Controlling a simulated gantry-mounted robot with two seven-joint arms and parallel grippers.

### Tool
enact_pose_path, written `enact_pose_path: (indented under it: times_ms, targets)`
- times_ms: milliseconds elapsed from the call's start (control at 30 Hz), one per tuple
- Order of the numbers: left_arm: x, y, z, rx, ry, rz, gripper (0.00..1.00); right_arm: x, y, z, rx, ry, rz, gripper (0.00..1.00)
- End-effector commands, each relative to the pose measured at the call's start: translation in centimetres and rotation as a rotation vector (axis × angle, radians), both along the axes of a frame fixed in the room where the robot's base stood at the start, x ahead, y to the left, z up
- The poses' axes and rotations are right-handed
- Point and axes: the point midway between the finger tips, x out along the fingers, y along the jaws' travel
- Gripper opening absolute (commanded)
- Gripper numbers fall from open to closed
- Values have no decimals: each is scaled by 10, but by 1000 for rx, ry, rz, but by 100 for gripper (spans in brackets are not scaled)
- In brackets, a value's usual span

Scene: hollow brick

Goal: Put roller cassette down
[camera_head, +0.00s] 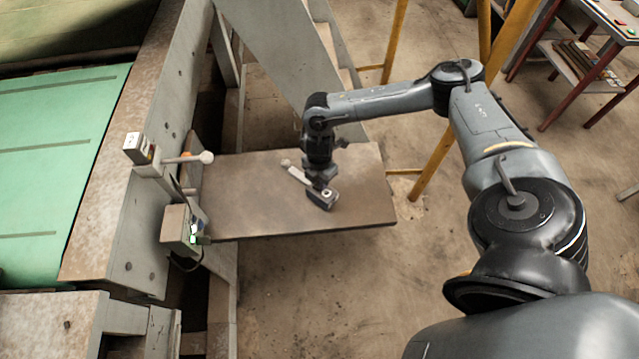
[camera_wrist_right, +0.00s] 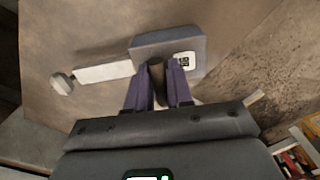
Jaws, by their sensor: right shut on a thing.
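The roller cassette (camera_head: 322,199) is a dark grey block with a pale bar and a round knob pointing to the upper left. It is at the brown side table (camera_head: 245,215), over the right half of its top; whether it rests on the top or hangs just above is unclear. My right gripper (camera_head: 319,184) points down and is shut on the cassette. In the right wrist view the block (camera_wrist_right: 150,47) lies just beyond the fingertips (camera_wrist_right: 158,75), with a brown post between the purple fingers. A pale label shows on the block. My left gripper is not in view.
The conveyor with a green belt (camera_head: 50,150) and its steel frame stand at the left. A sensor arm with a knob (camera_head: 190,158) and a box with a green light (camera_head: 180,228) sit at the table's left end. Yellow posts (camera_head: 432,160) stand at the right. The table's left half is bare.

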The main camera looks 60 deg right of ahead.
Motion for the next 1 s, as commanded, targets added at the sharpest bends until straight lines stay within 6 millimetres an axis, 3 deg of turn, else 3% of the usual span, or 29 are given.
enact_pose_path:
  times_ms: [100, 500, 533, 667, 1000]
  targets:
    - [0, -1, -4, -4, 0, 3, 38, 1, 0, -13, 1, -1, 0, 0]
    - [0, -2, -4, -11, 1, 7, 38, 1, 0, -17, 1, -2, 0, 0]
    - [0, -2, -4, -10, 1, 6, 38, 0, 0, -17, 1, -1, 0, 24]
    - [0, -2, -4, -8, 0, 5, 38, 0, 0, -17, 1, -1, 0, 44]
    - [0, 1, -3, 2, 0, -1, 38, 0, 0, -15, 0, -1, 0, 47]
